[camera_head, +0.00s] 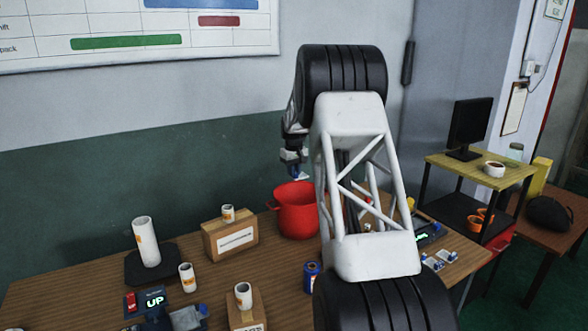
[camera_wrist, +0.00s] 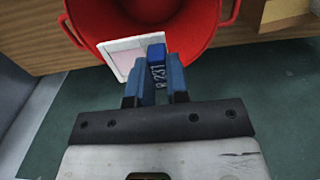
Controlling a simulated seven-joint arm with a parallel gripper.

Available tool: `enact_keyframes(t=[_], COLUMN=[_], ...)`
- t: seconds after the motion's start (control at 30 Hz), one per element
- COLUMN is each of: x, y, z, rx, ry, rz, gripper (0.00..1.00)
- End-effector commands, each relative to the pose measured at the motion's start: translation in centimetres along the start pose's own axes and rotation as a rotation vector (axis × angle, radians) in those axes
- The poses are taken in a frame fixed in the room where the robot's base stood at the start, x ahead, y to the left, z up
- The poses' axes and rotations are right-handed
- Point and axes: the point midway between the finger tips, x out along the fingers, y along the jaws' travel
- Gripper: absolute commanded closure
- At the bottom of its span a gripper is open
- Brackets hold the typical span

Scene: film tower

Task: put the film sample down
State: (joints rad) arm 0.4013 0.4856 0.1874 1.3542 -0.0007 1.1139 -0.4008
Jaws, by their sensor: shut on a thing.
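My gripper (camera_wrist: 154,80) is shut on the film sample (camera_wrist: 125,55), a pinkish square in a white frame with a blue tab marked with small lettering. The tab is between the blue fingers, and the framed square sticks out to the left. Behind it in the wrist view is the open red pot (camera_wrist: 215,22). In the head view my gripper (camera_head: 298,172) is above the red pot (camera_head: 297,212), near its rim. The sample is too small to make out clearly there. My arm covers part of the table's right half.
The wooden table (camera_head: 75,290) holds a white roll on a black base (camera_head: 146,242), a cardboard box (camera_head: 230,238) with a small roll on top, another roll (camera_head: 187,277), and a blue can (camera_head: 312,277). A shelf cart (camera_head: 470,168) with a monitor stands at right.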

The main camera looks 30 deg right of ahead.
Motion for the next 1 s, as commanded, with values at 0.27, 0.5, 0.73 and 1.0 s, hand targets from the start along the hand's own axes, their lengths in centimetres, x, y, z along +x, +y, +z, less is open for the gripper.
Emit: enact_keyframes(t=[0.27, 0.5, 0.73, 1.0], x=[2.4, 4.4, 6.3, 8.3], y=[0.0, 0.0, 0.0, 0.0], z=[0.0, 0.0, 0.0, 0.0], rx=[0.000, 0.000, 0.000, 0.000], ry=[-0.002, -0.001, 0.000, -0.001], rz=[-0.001, 0.000, 0.000, -0.001], gripper=[1.00, 1.00, 1.00, 1.00])
